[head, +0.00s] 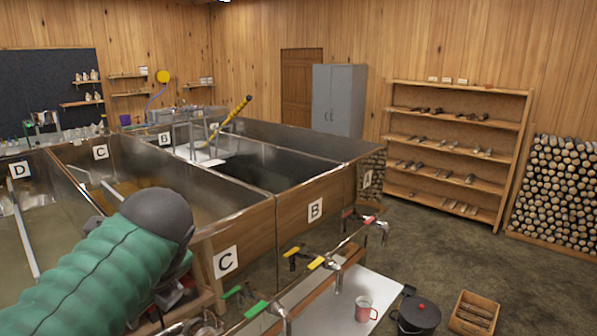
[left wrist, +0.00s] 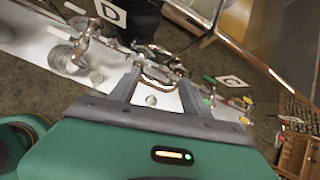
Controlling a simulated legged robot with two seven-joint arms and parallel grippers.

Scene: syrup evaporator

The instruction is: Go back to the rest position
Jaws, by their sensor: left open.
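My left arm (head: 110,260), green with a dark grey joint, comes in from the lower left in the head view, in front of the evaporator pans. Its gripper is hidden there. In the left wrist view my left gripper (left wrist: 160,92) has its two grey fingers apart, with nothing seen held between them. Beyond the fingers are a white bench top (left wrist: 30,38) and metal taps, tilted in the picture; I cannot tell how far off they are. My right gripper is in neither view.
Metal pans labelled B (head: 315,210), C (head: 225,262) and D (head: 18,169) fill the left and middle. Taps with coloured handles (head: 317,263) stick out in front. Floor is open before the shelves (head: 455,150).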

